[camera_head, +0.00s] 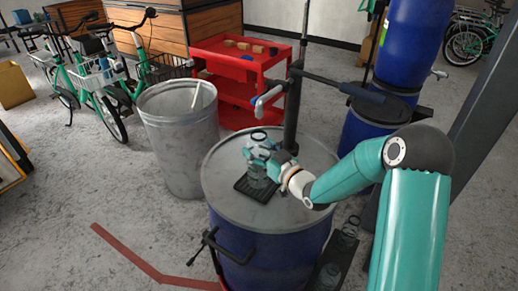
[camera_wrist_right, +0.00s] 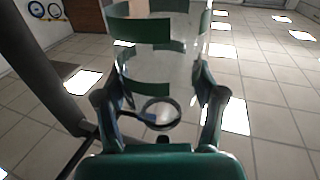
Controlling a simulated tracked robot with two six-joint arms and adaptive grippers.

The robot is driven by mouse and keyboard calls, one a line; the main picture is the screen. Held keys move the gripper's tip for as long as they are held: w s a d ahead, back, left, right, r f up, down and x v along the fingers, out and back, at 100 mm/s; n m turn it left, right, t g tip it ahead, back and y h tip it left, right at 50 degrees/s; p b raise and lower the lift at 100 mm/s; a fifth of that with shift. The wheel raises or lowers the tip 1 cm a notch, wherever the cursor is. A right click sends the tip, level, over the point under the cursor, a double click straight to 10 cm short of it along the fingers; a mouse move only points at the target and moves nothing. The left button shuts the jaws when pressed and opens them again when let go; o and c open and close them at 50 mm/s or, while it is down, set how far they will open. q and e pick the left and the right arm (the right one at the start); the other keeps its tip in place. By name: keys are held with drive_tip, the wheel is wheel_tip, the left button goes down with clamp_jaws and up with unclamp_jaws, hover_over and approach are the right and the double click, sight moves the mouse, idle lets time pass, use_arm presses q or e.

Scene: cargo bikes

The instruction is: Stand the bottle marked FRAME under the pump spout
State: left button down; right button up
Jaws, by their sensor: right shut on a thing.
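My right gripper (camera_head: 262,155) is shut on a clear bottle (camera_head: 257,172), which looks roughly upright over the black drip grid (camera_head: 243,186) on the drum lid. I cannot tell whether its base touches the grid. No marking on it is readable. The pump spout (camera_head: 266,98) is a pale bent tip above the bottle, on a dark pump post (camera_head: 292,115). In the right wrist view, the clear bottle (camera_wrist_right: 165,68) is between the green fingers (camera_wrist_right: 162,100). My left gripper is not in view.
The blue drum (camera_head: 262,240) has a grey lid and a black crank-like handle (camera_head: 225,250) at its front. More clear bottles (camera_head: 350,228) stand on a dark rack at lower right. A grey metal bin (camera_head: 182,140) is at left, a red cart (camera_head: 228,90) behind.

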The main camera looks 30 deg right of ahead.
drive_tip(key=o, duration=1.4)
drive_tip(key=shift+c, duration=0.2)
drive_tip(key=shift+r+p, duration=0.15)
drive_tip(key=shift+p, duration=0.2)
drive_tip(key=s+b, duration=0.3)
drive_tip(key=s, duration=0.9)
drive_tip(key=shift+d, duration=0.45)
